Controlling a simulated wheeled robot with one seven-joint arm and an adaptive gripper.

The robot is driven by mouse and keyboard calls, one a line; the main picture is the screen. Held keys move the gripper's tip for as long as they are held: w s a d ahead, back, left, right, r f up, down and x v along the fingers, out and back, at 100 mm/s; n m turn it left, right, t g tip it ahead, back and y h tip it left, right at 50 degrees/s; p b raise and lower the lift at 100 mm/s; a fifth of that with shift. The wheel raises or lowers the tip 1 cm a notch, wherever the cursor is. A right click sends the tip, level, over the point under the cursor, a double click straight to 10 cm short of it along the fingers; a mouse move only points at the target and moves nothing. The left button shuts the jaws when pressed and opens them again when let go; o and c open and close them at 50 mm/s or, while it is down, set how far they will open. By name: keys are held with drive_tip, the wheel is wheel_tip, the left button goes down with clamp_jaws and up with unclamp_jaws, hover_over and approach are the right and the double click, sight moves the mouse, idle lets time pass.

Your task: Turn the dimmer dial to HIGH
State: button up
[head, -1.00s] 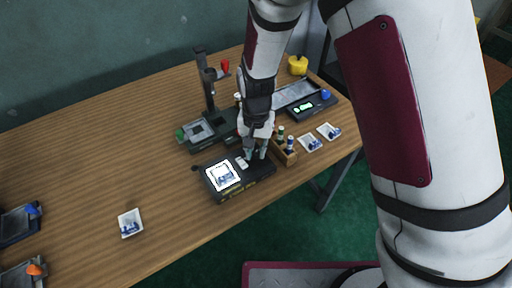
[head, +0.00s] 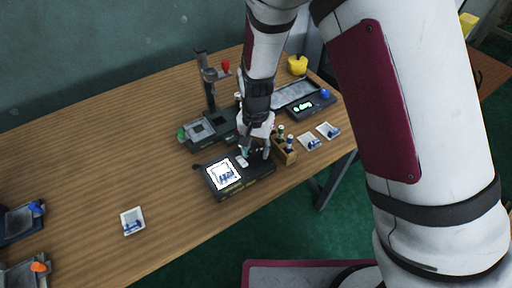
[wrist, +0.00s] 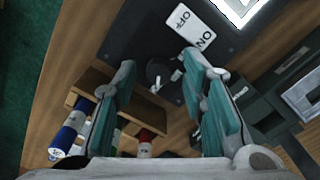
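The light box (head: 257,187) is a dark box near the front of the table, with a bright lit panel (head: 224,175) on its top. Its white ON/OFF plate (wrist: 188,26) shows in the wrist view. The dimmer dial (wrist: 158,73) is a small dark round knob with a grey pointer on the dark top, beside that plate. My gripper (wrist: 158,66) is open, its two teal-padded fingers on either side of the dial in the picture. I cannot tell whether they touch it. In the head view my gripper (head: 256,152) is over the box's right end and hides the dial.
A wooden rack (head: 287,155) with small bottles stands close to the right of my gripper. White trays (head: 309,142) lie beyond it. A dark stand with a post (head: 209,90) is behind the box. The table's left middle is mostly clear.

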drive_tip(key=shift+r, duration=4)
drive_tip(key=shift+d+r, duration=0.1)
drive_tip(key=shift+r, duration=0.05)
wheel_tip(320, 180, up, 9)
drive_tip(key=y, duration=0.1)
hover_over(256, 151)
drive_tip(key=s+d, duration=0.2)
drive_tip(key=d, duration=0.3)
drive_tip(key=s+d+r+n+t+p, duration=0.1)
drive_tip(key=s+d+r+n+t, duration=0.15)
drive_tip(key=s+d+r, duration=0.85)
drive_tip(key=s+d+r+t, duration=0.1)
drive_tip(key=s+d+r, duration=0.1)
drive_tip(key=s, duration=0.2)
drive_tip(key=s+d+r+n+h, duration=0.1)
drive_tip(key=s+d, duration=0.1)
drive_tip(key=s, duration=0.3)
drive_tip(key=shift+s+d+r+t, duration=0.15)
drive_tip(key=shift+d+r+t, duration=0.1)
drive_tip(key=shift+r+t, duration=0.1)
